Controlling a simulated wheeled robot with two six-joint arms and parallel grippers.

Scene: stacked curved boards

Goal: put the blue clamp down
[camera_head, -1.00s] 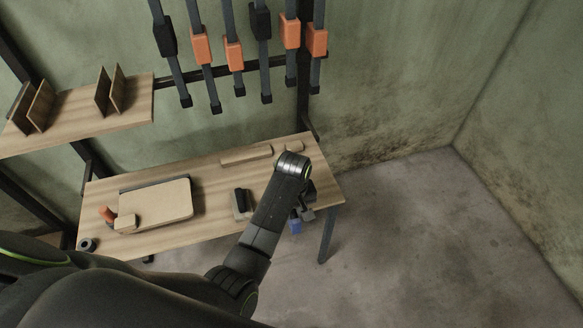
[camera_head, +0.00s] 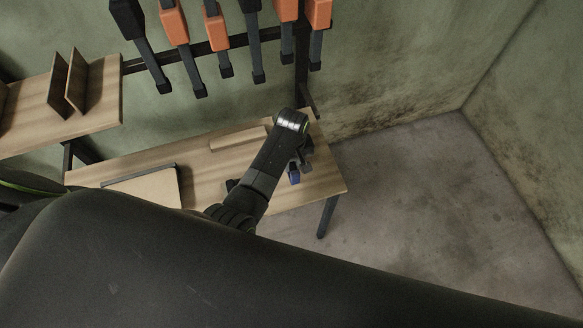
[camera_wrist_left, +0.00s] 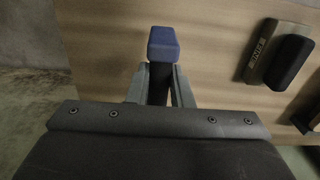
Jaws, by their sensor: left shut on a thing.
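The blue clamp (camera_head: 294,177) is a small blue block on a dark part, held at the tip of my left gripper (camera_head: 300,166) over the right end of the wooden table (camera_head: 322,178). In the left wrist view, the blue clamp (camera_wrist_left: 163,44) sticks out beyond the left gripper (camera_wrist_left: 160,84), whose two grey fingers are shut on its dark part. The wood of the table (camera_wrist_left: 215,45) is below it. I cannot tell whether the clamp touches the tabletop. My right gripper does not show.
A block with a black handle (camera_wrist_left: 278,58) lies to the right of the clamp in the left wrist view. A curved board (camera_head: 150,187) and a wooden strip (camera_head: 238,138) lie on the table. Orange and black clamps (camera_head: 215,35) hang above. A shelf (camera_head: 90,112) is at left.

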